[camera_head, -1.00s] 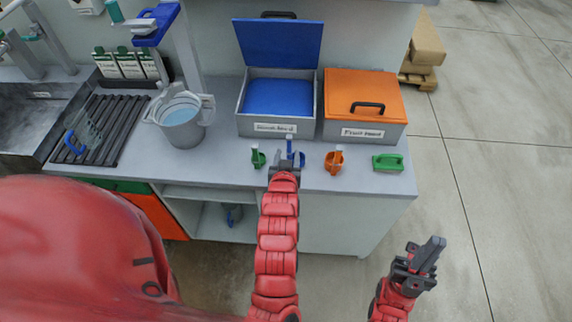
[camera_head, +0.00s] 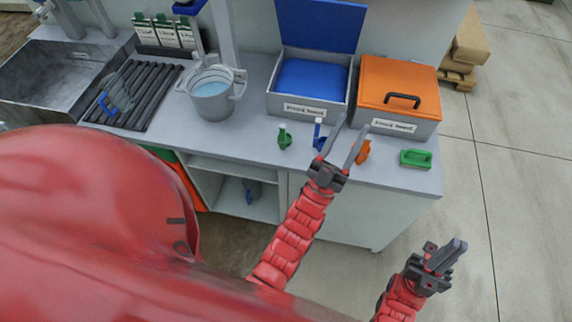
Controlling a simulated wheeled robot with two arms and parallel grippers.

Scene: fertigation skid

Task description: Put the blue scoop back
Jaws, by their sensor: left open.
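The blue scoop (camera_head: 318,137) stands on the bench, handle up, in the row in front of the bins, between the green scoop (camera_head: 285,139) and the orange scoop (camera_head: 363,153). My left gripper (camera_head: 354,123) is open and empty. Its two long fingers point away from me, and the nearer finger is just right of the blue scoop, partly covering its lower edge. I cannot tell if they touch. The right finger partly covers the orange scoop. The open grey bin (camera_head: 297,104) with blue lid and blue contents is behind. My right gripper (camera_head: 458,248) is shut and empty, off the bench's right front.
The closed orange-lidded bin (camera_head: 372,72) stands at the back right, and a green brush-like block (camera_head: 415,158) lies at the bench's right. A bucket of water (camera_head: 211,104), a black rack (camera_head: 130,90) and a sink (camera_head: 50,75) are to the left.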

